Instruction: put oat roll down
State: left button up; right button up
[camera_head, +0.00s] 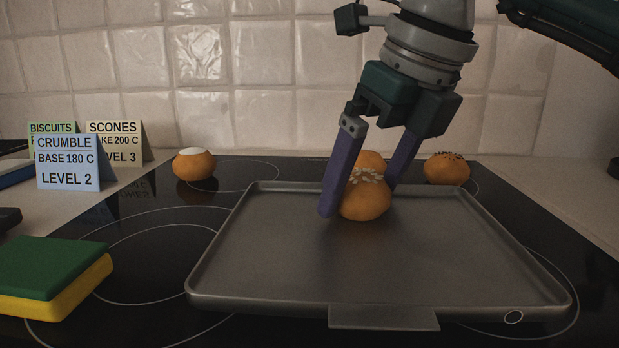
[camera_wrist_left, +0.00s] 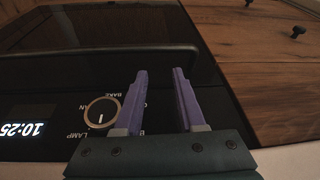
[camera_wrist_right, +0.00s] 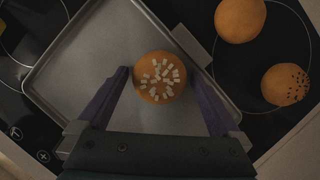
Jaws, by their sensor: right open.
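The oat roll (camera_head: 366,200) is a round orange-brown bun with pale flakes on top. It sits on the grey baking tray (camera_head: 270,270), near its far edge. My right gripper (camera_head: 357,205) is open, pointing down, with its purple fingers on either side of the oat roll. In the right wrist view the oat roll (camera_wrist_right: 160,77) lies between the open fingertips (camera_wrist_right: 159,77), with a gap visible on both sides. My left gripper is not in the head view; in the left wrist view it is open and empty (camera_wrist_left: 159,74), over the oven's control panel.
A plain-looking roll (camera_wrist_right: 240,18) and a dark-seeded roll (camera_head: 447,169) sit on the black hob beyond the tray. A white-topped roll (camera_head: 194,164) is at left. A green and yellow sponge (camera_head: 50,275) and recipe cards (camera_head: 68,163) are on the left. The tray's front is clear.

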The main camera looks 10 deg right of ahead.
pick_arm(q)
jog(key=shift+r, duration=0.2)
pick_arm(e)
jog(key=shift+r, duration=0.2)
pick_arm(q)
jog(key=shift+d+r+p, duration=0.2)
jog(key=shift+r+p, duration=0.35)
jog(key=shift+p, duration=0.15)
pick_arm(e)
jog(key=v, duration=1.2)
